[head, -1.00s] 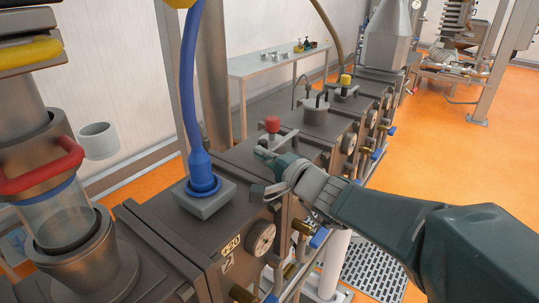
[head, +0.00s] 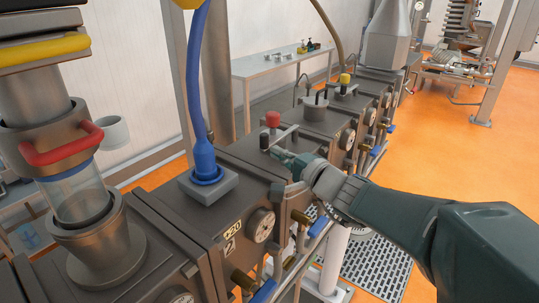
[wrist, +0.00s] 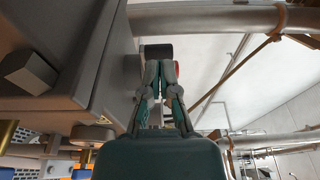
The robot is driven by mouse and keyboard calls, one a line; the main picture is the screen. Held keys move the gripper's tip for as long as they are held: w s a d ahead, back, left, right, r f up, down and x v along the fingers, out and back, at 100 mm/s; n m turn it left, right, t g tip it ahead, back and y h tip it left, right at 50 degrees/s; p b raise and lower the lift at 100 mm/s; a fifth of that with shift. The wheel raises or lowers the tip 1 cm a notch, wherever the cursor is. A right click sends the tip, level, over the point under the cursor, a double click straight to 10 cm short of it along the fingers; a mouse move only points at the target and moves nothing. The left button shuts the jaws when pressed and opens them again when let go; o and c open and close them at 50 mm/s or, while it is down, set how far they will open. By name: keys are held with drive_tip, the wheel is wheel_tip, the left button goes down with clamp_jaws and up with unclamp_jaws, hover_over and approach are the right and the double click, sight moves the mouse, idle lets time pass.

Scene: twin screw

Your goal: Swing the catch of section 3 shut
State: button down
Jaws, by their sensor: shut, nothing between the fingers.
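A catch with a black grip (head: 264,141) and a thin grey bar (head: 286,136) sits on top of the machine section beyond the one marked 2, beside a red knob. I take this to be section 3; its own number is not readable. My gripper (head: 275,153) is shut and empty, its tips just right of and below the black grip. In the wrist view, the shut fingertips (wrist: 158,66) point at the black grip (wrist: 156,52), which lies across just beyond them. I cannot tell whether they touch.
The red knob (head: 272,119) stands close behind the grip. A blue hose on a grey block (head: 208,185) rises at left. A pressure gauge (head: 261,225) and brass-and-blue valves (head: 264,290) line the near side.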

drive_tip(key=s, duration=1)
drive_tip(key=shift+a, duration=0.35)
drive_tip(key=shift+a, duration=0.1)
drive_tip(key=shift+s, duration=0.15)
